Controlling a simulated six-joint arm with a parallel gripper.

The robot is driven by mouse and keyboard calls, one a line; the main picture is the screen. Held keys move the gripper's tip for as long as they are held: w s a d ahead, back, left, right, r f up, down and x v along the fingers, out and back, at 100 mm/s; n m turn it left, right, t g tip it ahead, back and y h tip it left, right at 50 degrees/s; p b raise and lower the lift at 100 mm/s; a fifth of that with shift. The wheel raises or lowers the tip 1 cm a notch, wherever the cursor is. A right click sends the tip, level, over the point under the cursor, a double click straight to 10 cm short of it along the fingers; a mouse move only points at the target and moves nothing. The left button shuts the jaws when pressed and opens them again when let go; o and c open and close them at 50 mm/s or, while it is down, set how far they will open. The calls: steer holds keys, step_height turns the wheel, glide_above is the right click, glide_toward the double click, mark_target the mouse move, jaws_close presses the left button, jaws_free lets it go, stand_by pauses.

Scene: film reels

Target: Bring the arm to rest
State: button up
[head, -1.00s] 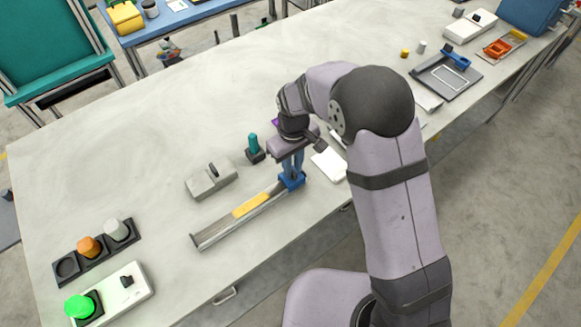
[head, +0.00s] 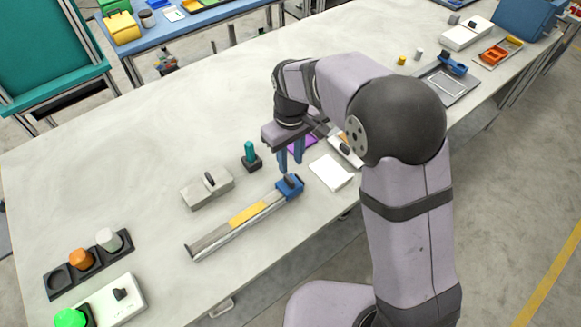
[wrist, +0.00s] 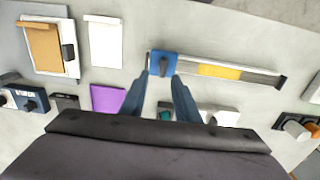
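My gripper (head: 291,157) hangs above the table (head: 120,190), its two blue fingers apart with nothing between them. It is just behind and above a blue slider block (head: 288,187) at the right end of a metal rail with a yellow strip (head: 248,214). In the wrist view the open fingers (wrist: 160,88) point toward the blue block (wrist: 163,65), with a gap visible between them and it. The rail lies flat on the table.
A teal-handled piece (head: 250,156) and a grey block (head: 208,187) stand left of the gripper. A white card (head: 331,172) and a purple sheet (head: 302,143) lie near it. A dark tray (head: 447,84) is farther right. The table's left back is clear.

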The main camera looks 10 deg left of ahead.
steer(key=shift+r, duration=0.35)
stand_by(0.3)
steer(key=shift+s+d+f+m, duration=0.1)
steer(key=shift+s+f+m, duration=0.1)
steer(key=shift+f+m, duration=0.7)
steer(key=s+d+f+m+g, duration=0.2)
steer(key=s+d+m, duration=0.3)
steer(key=s+d, duration=1.3)
steer(key=shift+w+d+r+m+t, duration=0.35)
steer(key=shift+d+r+m+t, duration=0.2)
steer(key=shift+d+r, duration=0.25)
steer(key=shift+w+d+r+m+t, duration=0.4)
steer(key=shift+d+r+m, duration=0.2)
steer(key=shift+d, duration=0.3)
